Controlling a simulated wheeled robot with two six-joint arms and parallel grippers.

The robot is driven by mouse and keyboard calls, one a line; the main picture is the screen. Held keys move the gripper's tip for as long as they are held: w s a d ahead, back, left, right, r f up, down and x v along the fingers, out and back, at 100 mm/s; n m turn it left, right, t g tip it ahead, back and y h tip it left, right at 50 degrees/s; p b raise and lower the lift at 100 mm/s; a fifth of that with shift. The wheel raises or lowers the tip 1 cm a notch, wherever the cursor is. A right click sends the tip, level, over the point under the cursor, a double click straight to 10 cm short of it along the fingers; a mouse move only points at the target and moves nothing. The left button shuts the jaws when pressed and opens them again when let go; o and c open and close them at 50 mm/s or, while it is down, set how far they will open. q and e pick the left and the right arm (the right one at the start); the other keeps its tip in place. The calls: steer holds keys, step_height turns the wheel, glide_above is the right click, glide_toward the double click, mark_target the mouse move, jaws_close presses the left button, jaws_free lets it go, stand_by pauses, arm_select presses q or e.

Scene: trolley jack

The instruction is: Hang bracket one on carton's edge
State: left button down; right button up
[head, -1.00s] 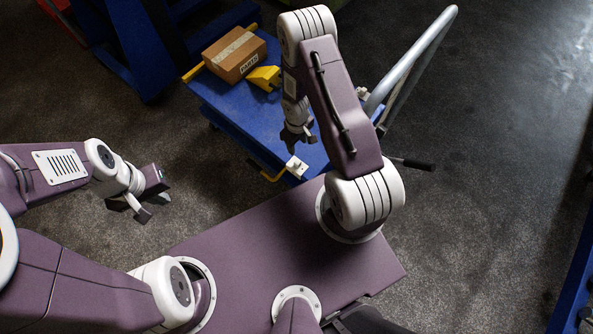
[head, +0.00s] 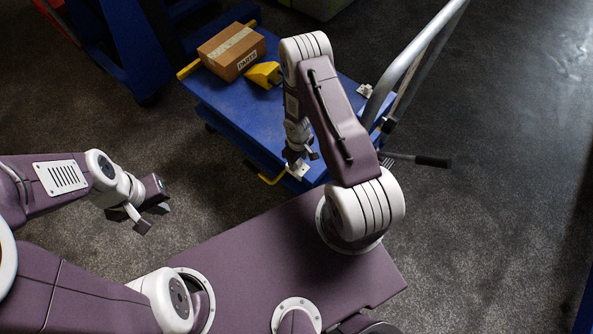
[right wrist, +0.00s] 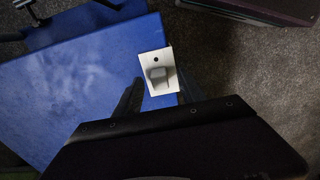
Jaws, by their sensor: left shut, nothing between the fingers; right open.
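A small white bracket (head: 299,172) lies at the near corner of the trolley's blue deck (head: 225,100). The right wrist view shows it as a white plate (right wrist: 152,62) with a dark hole and a grey raised part. My right gripper (head: 303,159) is open just over it, with dark fingers (right wrist: 157,84) on either side; contact cannot be told. A second white bracket (head: 366,91) lies at the deck's far right. I cannot tell which is bracket one. The brown carton (head: 231,51) sits at the deck's far left. My left gripper (head: 147,214) is shut and empty, off the trolley.
A yellow wedge (head: 262,74) stands against the carton. A grey push handle (head: 415,62) rises at the trolley's right, with a black-gripped lever (head: 430,160) beside it. A yellow hook (head: 271,179) sticks out at the near edge. The mid-deck is largely clear.

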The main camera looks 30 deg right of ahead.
steer(key=shift+f, duration=0.85)
steer(key=shift+r, duration=0.25)
jaws_close()
arm_select(q)
steer(key=shift+f, duration=0.6)
steer(key=shift+r, duration=0.1)
arm_select(e)
steer(key=shift+r, duration=0.1)
